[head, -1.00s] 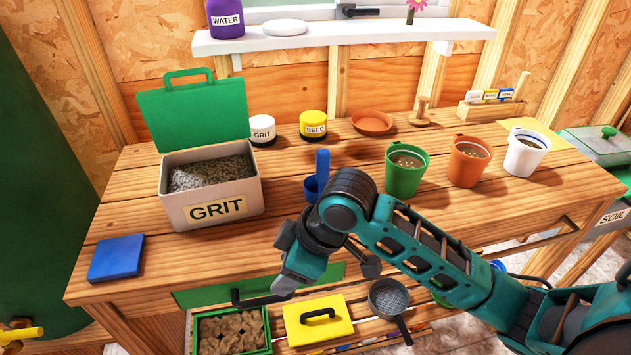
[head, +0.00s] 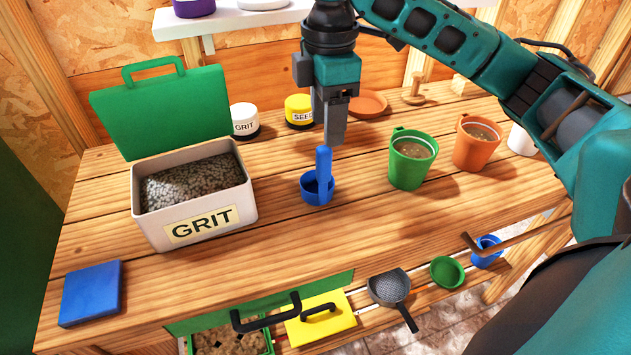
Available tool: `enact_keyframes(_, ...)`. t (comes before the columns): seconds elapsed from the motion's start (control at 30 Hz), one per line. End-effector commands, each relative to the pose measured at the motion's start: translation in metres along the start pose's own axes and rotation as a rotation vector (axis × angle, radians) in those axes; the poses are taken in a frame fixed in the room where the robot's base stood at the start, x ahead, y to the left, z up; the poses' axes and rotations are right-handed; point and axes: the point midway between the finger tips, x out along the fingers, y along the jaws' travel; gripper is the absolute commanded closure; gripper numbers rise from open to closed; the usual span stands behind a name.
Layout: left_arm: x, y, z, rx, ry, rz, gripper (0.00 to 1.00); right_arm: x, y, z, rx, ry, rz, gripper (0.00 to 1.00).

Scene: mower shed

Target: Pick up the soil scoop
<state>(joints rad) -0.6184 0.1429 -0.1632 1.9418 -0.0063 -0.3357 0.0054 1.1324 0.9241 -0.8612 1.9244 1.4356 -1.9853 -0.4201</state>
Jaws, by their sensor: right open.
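The blue scoop (head: 316,190) stands on the wooden bench between the grit box and the green pot, its handle pointing up. My right gripper (head: 335,138) points down just above and slightly right of the handle's top. It is open, with nothing seen between its fingers. The fingers appear nearly in line with each other, so the gap between them is hard to see. Whether they touch the handle top cannot be told. My left gripper is not in view.
The open grit box (head: 200,224) stands left of the scoop. A green pot (head: 411,160) and an orange pot (head: 478,143) stand right. Grit jar (head: 244,122), seed jar (head: 299,112) and terracotta saucer (head: 369,104) are behind. The bench front (head: 300,245) is clear.

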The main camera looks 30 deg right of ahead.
Motion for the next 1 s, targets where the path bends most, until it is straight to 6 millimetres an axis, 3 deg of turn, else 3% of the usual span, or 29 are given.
enact_keyframes(0.03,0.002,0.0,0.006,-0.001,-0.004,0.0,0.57,0.014,-0.001,0.0,0.0,-0.002,-0.004,0.47)
enact_keyframes(0.13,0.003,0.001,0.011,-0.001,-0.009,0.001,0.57,0.031,0.0,0.0,0.001,-0.001,-0.001,0.47)
enact_keyframes(0.43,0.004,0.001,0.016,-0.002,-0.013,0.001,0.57,0.057,0.0,-0.002,0.0,0.001,0.0,0.47)
enact_keyframes(0.7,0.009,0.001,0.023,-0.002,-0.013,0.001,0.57,0.096,0.002,-0.004,0.0,0.0,0.0,0.47)
enact_keyframes(1.0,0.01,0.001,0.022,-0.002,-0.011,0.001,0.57,0.1,0.002,-0.004,0.0,0.001,0.002,0.47)
